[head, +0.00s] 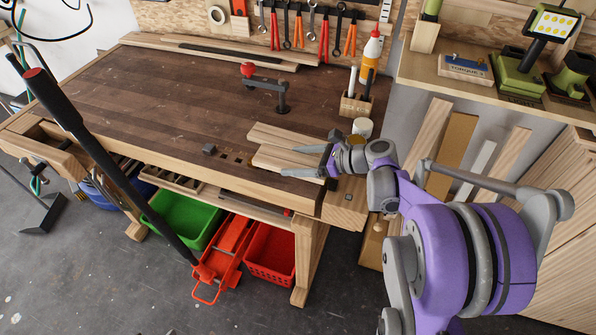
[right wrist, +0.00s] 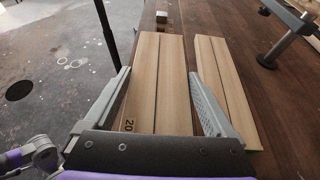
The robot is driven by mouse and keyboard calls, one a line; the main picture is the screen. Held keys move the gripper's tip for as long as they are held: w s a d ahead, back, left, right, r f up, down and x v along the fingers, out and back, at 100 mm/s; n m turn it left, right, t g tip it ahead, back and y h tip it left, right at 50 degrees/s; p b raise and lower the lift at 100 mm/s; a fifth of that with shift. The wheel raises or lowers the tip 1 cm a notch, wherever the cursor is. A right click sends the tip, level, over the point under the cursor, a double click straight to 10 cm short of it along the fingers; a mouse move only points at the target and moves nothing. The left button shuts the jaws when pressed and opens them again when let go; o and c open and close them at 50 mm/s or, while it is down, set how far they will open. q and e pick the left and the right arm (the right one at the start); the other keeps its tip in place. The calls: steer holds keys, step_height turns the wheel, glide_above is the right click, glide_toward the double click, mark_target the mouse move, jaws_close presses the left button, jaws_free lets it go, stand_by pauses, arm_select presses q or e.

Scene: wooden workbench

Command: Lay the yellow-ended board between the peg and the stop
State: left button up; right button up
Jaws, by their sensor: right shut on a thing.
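A pale board (head: 268,160) lies at the right front of the workbench (head: 150,110), seen in the head view. My right gripper (head: 292,161) is shut on this board, one finger along each long side. The right wrist view shows the held board (right wrist: 146,75) between the fingers, with a dark line along it and a small "20" mark near my end. I cannot make out a yellow end. A dark block (head: 209,149) stands on the bench to the left, beyond the board's far end. I cannot tell whether it is the peg or the stop. My left gripper is not in view.
A second pale board (head: 285,136) lies just behind the held one. A dark holdfast with a red knob (head: 265,84) stands further back. A pen block (head: 355,104) and white cup (head: 362,127) are at the right edge. The bench's middle is clear.

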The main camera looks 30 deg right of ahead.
steer(key=shift+f, duration=1.85)
steer(key=shift+s, duration=0.1)
steer(key=shift+f+b, duration=0.2)
steer(key=shift+b, duration=0.2)
steer(key=o, duration=1.2)
steer(key=shift+c, duration=0.2)
steer(key=shift+r, duration=0.1)
